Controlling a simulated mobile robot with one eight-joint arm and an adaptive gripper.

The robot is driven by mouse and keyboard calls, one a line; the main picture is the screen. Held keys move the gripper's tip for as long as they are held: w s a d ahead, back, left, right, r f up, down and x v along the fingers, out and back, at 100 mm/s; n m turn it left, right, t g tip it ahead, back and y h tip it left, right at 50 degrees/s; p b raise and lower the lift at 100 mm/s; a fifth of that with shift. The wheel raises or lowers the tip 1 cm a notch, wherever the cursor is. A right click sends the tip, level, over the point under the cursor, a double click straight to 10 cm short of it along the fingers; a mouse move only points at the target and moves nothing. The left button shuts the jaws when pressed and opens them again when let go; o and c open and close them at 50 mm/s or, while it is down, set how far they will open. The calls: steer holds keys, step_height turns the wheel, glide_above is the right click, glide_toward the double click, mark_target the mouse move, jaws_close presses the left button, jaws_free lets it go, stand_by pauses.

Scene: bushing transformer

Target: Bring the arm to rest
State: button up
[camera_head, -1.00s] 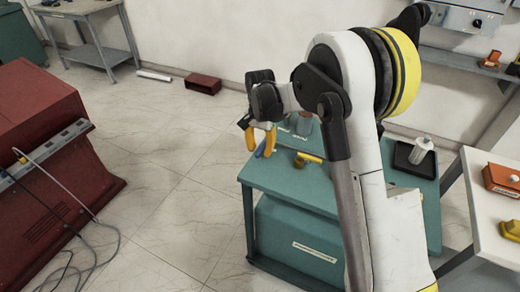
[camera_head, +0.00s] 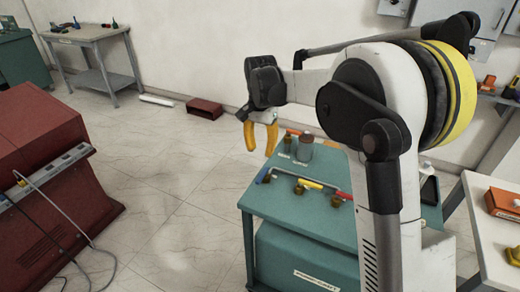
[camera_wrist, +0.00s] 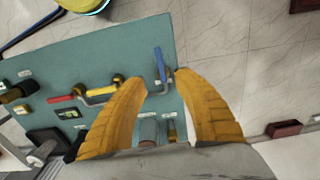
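My gripper (camera_head: 261,136) hangs at the end of my arm, above the far left part of the teal cabinet's top. Its yellow-orange fingers point down. In the wrist view the two fingers (camera_wrist: 163,82) are apart with nothing held between them. The teal cabinet (camera_head: 285,215) carries a bent pipe with blue, yellow and red parts (camera_head: 308,184). A grey cylinder (camera_head: 304,150) stands at its back. My arm hides the right part of the cabinet top.
A dark red machine (camera_head: 50,160) with cables stands at left. A white table (camera_head: 490,235) with an orange box (camera_head: 505,203) is at right. A small red box (camera_head: 205,108) lies by the wall. The floor between machine and cabinet is clear.

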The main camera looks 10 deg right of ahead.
steer(key=s+d+r+n+t, duration=0.2)
steer(key=s+d+r, duration=0.1)
steer(key=s+r, duration=0.45)
steer(key=s+d+f+n+t, duration=0.1)
steer(key=s+d+n+t, duration=0.1)
steer(key=s, duration=0.9)
steer(key=s+d+f+n+t, duration=0.1)
steer(key=s+n+t, duration=0.2)
steer(key=s, duration=0.7)
steer(key=shift+s+d+f, duration=0.2)
steer(key=shift+s+d, duration=0.15)
steer(key=shift+d, duration=0.05)
